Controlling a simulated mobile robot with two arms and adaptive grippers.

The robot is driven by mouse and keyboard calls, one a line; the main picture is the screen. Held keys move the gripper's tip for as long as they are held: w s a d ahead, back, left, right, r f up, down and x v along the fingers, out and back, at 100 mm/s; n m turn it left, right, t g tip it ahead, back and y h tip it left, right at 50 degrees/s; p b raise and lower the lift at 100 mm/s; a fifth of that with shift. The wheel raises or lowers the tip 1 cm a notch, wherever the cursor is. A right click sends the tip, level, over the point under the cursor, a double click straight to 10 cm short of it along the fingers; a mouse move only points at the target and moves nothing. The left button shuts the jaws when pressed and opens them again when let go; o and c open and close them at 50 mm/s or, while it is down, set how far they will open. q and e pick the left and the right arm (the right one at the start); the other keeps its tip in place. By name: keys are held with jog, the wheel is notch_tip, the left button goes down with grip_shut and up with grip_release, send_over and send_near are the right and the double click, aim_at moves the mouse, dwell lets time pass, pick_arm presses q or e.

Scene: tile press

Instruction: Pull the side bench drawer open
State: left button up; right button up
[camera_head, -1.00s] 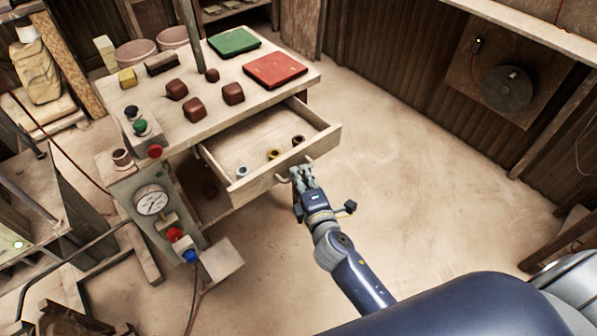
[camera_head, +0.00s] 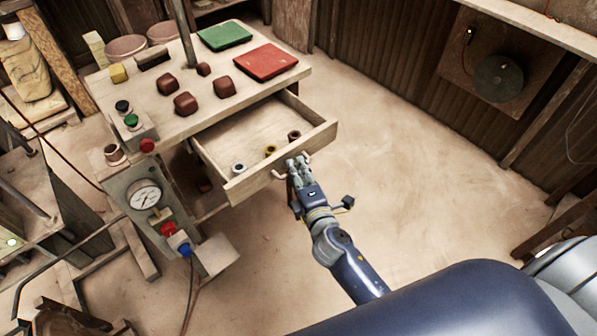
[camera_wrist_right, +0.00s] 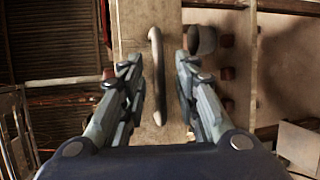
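The side bench drawer (camera_head: 250,185) stands well out from the wooden bench (camera_head: 150,95), showing its inside. Its bar handle (camera_head: 278,175) is on the drawer front; in the wrist view it is a dark curved bar (camera_wrist_right: 157,85). My right gripper (camera_head: 298,162) is at the handle. In the wrist view its fingers (camera_wrist_right: 158,82) are apart, one on each side of the handle, with gaps showing. Several small ring-like parts (camera_head: 270,151) lie in the drawer along its front. My left gripper is not in view.
Brown blocks (camera_head: 186,103), a green tile (camera_head: 224,36) and a red tile (camera_head: 265,62) are on the bench top. A gauge post (camera_head: 145,195) stands left of the drawer. The floor (camera_head: 420,160) to the right is clear.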

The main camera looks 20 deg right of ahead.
jog(key=s+r, duration=0.2)
jog(key=s, duration=0.9)
jog(key=shift+s+a+r, duration=0.15)
jog(key=shift+s+a, duration=0.15)
jog(key=shift+s, duration=0.05)
jog(key=s+f+m+g, duration=0.2)
jog(key=s+f+g, duration=0.15)
jog(key=f, duration=0.75)
jog(key=s+f+m+g+y, duration=0.1)
jog(key=s+f+m+g, duration=0.2)
jog(key=f, duration=0.8)
jog(key=s+f+m+g, duration=0.15)
jog(key=s+f, duration=0.35)
jog(key=f, duration=0.6)
jog(key=s+d+f+m+g, duration=0.3)
jog(key=s+f, duration=0.4)
jog(key=s, duration=0.4)
jog(key=s+d+f+m+g, duration=0.3)
jog(key=s+f+m, duration=0.3)
jog(key=s, duration=0.5)
notch_tip(320, 180, down, 2)
jog(key=shift+s+f+g, duration=0.2)
jog(key=shift+s+g, duration=0.05)
jog(key=shift+g, duration=0.15)
